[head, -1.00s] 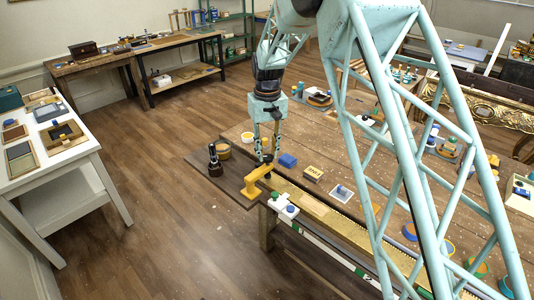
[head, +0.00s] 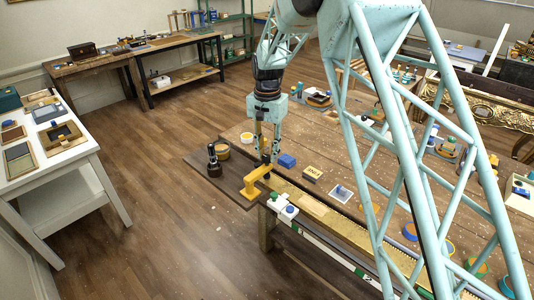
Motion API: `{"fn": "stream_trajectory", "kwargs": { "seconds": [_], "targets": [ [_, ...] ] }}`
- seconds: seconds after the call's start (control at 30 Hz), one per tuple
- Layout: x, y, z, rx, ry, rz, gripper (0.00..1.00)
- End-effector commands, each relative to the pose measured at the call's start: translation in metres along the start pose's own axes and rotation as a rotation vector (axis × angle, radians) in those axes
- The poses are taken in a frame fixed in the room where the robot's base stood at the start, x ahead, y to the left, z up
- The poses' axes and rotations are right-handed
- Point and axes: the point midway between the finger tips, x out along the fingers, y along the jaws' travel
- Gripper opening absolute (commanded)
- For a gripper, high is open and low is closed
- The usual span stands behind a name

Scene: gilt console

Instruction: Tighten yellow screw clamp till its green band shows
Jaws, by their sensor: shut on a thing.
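The yellow screw clamp (head: 254,183) stands near the left end of the wooden workbench, beside a long gilt strip (head: 312,205). My gripper (head: 266,158) points down over the clamp's upper end, its fingers shut on the dark top of the clamp's screw. The fingertips cover most of the screw there. I cannot make out a green band on it at this size.
A blue block (head: 287,160) and a small labelled block (head: 312,172) lie just right of my gripper. A dark upright tool (head: 213,157) stands to the left. A white block with blue and green knobs (head: 282,206) sits at the bench's front edge.

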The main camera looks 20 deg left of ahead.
Motion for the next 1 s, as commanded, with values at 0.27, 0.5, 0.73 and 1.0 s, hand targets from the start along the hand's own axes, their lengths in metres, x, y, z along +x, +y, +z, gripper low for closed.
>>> {"fn": "stream_trajectory", "kwargs": {
  "seconds": [0.27, 0.5, 0.73, 1.0],
  "targets": [
    [-0.0040, 0.0000, -0.0019, 0.212, 0.004, -0.004, 0.12],
    [-0.0039, 0.0006, -0.0016, 0.396, 0.004, -0.004, 0.12],
    [-0.0039, 0.0011, -0.0012, 0.573, 0.003, -0.005, 0.12],
    [-0.0039, 0.0016, -0.0007, 0.772, 0.003, -0.005, 0.12]
  ]
}}
